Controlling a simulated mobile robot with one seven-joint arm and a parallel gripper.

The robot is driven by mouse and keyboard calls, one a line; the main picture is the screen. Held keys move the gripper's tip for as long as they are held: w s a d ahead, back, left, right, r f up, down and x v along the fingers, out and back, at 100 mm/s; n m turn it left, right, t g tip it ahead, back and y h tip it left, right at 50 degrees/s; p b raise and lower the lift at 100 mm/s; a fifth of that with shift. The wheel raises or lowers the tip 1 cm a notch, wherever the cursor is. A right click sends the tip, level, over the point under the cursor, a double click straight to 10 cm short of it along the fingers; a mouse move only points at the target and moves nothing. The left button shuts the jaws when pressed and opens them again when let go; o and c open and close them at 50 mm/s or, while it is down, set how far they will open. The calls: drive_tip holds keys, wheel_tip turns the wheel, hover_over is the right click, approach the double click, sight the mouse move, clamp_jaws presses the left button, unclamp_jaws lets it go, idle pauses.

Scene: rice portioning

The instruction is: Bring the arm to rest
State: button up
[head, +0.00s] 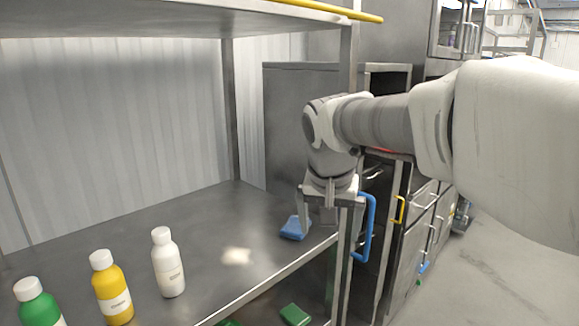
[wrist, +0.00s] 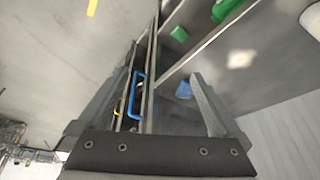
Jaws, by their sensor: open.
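My gripper (head: 318,212) is at the end of my arm, pointing down over the right front edge of the metal shelf (head: 200,215). Its two fingers are apart, with nothing held between them. In the wrist view the gripper (wrist: 152,95) is also open and empty. A blue sponge-like block (head: 294,228) lies on the shelf just left of the fingers in the head view. The block also shows in the wrist view (wrist: 184,90), near one finger. I cannot tell whether a finger touches it.
A white bottle (head: 168,263), a yellow bottle (head: 112,288) and a green bottle (head: 38,303) stand at the shelf's front left. A pale patch (head: 237,256) lies mid-shelf. A shelf post and a blue handle (head: 366,228) are close to the gripper. A green block (head: 295,314) lies lower down.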

drive_tip(key=s+d+n+p, duration=0.1)
drive_tip(key=s+d+p, duration=0.1)
drive_tip(key=s, duration=0.8)
drive_tip(key=s+d+n+t+y+p, duration=0.1)
drive_tip(key=s+d+n+p, duration=0.1)
drive_tip(key=s, duration=0.9)
drive_tip(key=d+p, duration=0.1)
drive_tip(key=d, duration=0.1)
drive_tip(key=shift+d, duration=0.4)
drive_tip(key=shift+f, duration=0.1)
drive_tip(key=shift+c, duration=0.2)
